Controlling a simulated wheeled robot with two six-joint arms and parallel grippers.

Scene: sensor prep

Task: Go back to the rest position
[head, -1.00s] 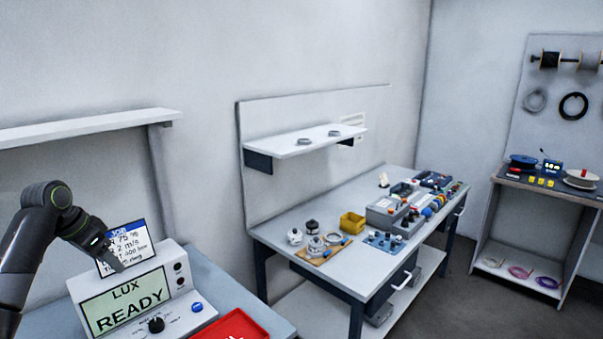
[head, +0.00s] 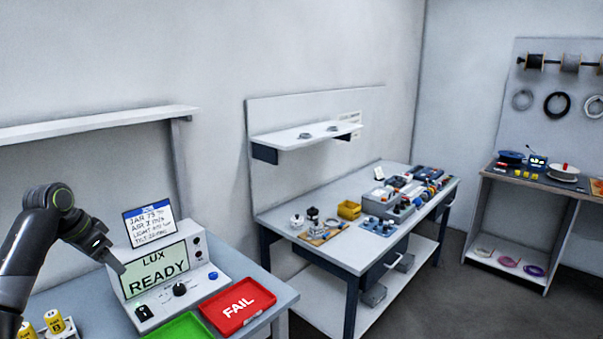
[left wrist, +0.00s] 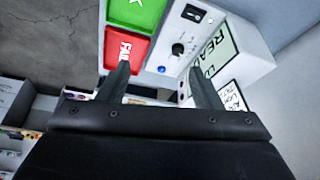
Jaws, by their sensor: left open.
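My left gripper (head: 112,262) is raised in front of the left edge of the white tester box (head: 205,268) in the head view. The box's screen reads LUX READY. In the left wrist view my left gripper (left wrist: 163,85) has its two fingers apart with nothing held between them. The tester box (left wrist: 255,55) and the red FAIL tray (left wrist: 125,47) lie beyond the fingers. My right gripper is in neither view.
A job card (head: 148,224) stands on the box. The red FAIL tray (head: 238,303) and a green tray (head: 180,328) lie in front. Yellow cylinders (head: 54,321) stand at lower left. A workbench (head: 345,250) with parts stands to the right, with open floor (head: 430,310) beside it.

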